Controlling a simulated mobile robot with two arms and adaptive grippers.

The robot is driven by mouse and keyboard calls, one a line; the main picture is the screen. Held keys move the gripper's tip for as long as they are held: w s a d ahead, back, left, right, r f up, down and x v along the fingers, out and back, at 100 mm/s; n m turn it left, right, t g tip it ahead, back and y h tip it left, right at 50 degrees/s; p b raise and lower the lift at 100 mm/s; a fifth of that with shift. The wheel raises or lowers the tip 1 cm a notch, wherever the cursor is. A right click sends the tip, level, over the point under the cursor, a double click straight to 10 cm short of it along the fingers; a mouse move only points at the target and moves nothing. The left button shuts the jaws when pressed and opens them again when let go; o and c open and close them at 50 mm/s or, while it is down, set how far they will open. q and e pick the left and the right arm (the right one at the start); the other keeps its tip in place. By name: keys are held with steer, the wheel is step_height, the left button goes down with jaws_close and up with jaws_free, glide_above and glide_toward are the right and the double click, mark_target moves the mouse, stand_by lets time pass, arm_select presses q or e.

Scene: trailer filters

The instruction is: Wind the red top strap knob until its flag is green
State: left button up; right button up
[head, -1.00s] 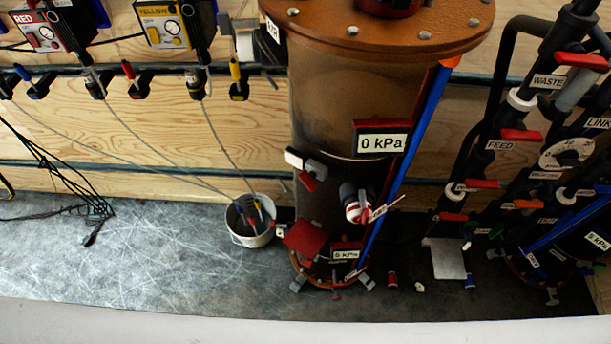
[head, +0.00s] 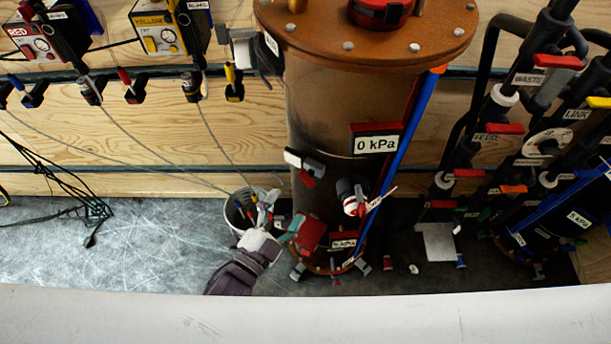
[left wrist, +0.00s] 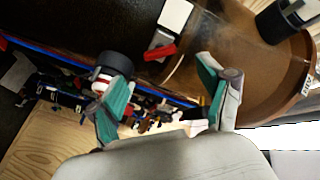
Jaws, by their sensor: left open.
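The brown tank (head: 330,110) stands mid-view, with a red cap (head: 380,12) on its orange lid. A white-and-grey fitting with a red flag (head: 307,179) is on the tank's side; it also shows in the left wrist view (left wrist: 165,47). A dark, white and red round fitting (head: 350,196) sits lower right. I cannot tell which part is the top strap knob; no green flag is clear on these fittings. My left gripper (head: 278,222) is open beside the tank's lower left. In the left wrist view its teal-padded fingers (left wrist: 160,96) are apart, nothing between them.
A white bucket (head: 236,212) with tools stands just behind my left gripper. A red block (head: 311,233) is at the tank's foot. Pipes with red-handled valves (head: 505,128) stand on the right. Thin cables hang on the left. The floor at left is mostly clear.

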mark_target(304, 183)
arm_select(q)
steer(key=p+x, duration=0.1)
steer(key=x, duration=0.7)
steer(key=shift+w+d, duration=0.2)
steer(key=shift+w, duration=0.15)
steer(key=c, duration=1.2)
steer(key=shift+o, duration=0.2)
steer(key=shift+n, duration=0.3)
steer(key=shift+n+p, duration=0.35)
steer(key=shift+n, duration=0.45)
steer(key=shift+n+p, duration=0.45)
steer(key=shift+n, duration=1.35)
